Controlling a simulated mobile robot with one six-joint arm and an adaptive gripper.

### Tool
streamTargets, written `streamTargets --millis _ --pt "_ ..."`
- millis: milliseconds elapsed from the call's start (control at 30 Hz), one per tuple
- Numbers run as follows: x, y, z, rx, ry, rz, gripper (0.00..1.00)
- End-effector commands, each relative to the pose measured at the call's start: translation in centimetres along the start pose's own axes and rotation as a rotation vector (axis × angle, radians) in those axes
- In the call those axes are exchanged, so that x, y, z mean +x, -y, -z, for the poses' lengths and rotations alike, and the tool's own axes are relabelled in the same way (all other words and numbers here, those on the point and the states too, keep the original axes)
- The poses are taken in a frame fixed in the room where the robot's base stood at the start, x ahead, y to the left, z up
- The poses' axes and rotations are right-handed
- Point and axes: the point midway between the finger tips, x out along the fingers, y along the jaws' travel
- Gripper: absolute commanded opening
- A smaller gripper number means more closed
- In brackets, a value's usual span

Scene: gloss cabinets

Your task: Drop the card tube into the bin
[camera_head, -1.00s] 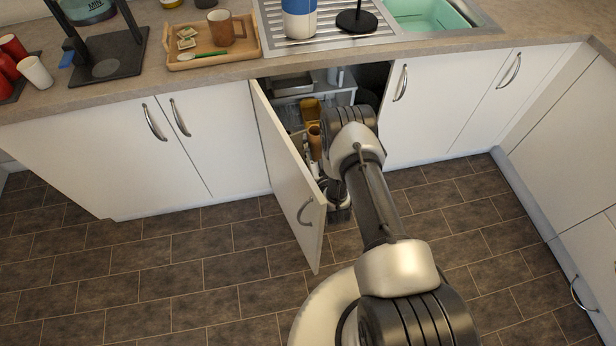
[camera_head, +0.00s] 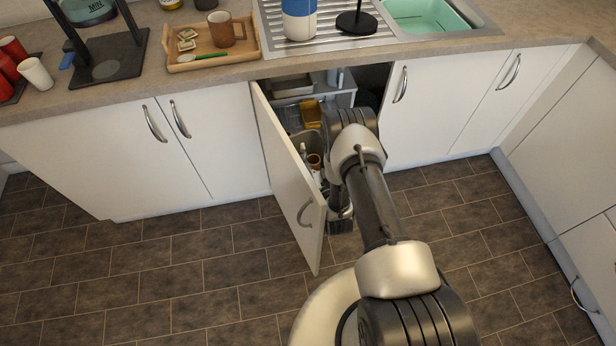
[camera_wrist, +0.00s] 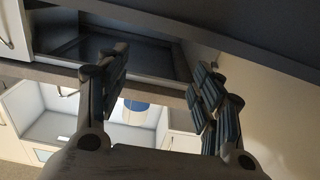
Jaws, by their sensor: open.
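The card tube (camera_head: 314,161) is a brown cylinder with its open upper end showing inside the open cabinet. It sits among pale items in what looks like a grey-beige bin (camera_head: 297,141), behind the cabinet door's edge. Its lower part is hidden. My gripper (camera_wrist: 161,66) is open in the wrist view, with its two dark padded fingers wide apart and nothing between them. In the head view my arm and the door hide most of the gripper, so its exact distance from the tube cannot be told.
The cabinet door (camera_head: 290,185) stands open to the left of my arm. A yellow-brown container (camera_head: 311,113) and a pale shelf (camera_head: 338,98) are inside. The counter above holds a tray (camera_head: 185,66) with a mug (camera_head: 222,32). Open floor lies in front.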

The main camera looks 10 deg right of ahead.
Motion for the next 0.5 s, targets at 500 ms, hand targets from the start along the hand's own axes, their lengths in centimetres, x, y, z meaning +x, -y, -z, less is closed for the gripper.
streamTargets --millis 500 --pt "-4.7 0.0 0.0 0.0 0.0 0.0 0.61"
